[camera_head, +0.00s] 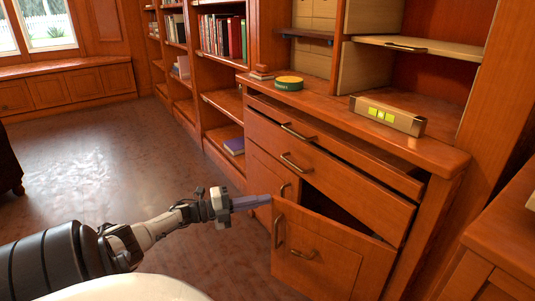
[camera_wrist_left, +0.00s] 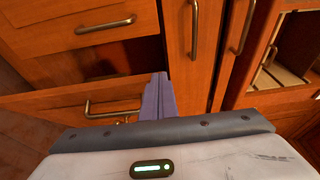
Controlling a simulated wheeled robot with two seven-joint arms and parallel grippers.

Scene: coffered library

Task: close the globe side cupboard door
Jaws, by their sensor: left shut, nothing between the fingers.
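The cupboard door (camera_head: 335,265) stands ajar at the lower right of the head view. Its left edge is swung out, leaving a dark gap behind its top edge. It carries an upright metal handle at its left edge and another slanted one. My left gripper (camera_head: 262,201) is shut and empty, its purple-grey fingers pointing at the door's upper left corner; I cannot tell if they touch it. In the left wrist view its fingers (camera_wrist_left: 158,97) are together beside a handled wooden front (camera_wrist_left: 60,108) with a dark opening above. My right gripper is out of view.
Two drawers (camera_head: 330,178) sit above the door, the upper slightly out. The countertop holds a green tin (camera_head: 289,83) and a brass-ended box (camera_head: 387,115). Bookshelves (camera_head: 220,60) line the left. A wooden cabinet edge (camera_head: 505,230) stands close at right. Open floor (camera_head: 90,170) lies left.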

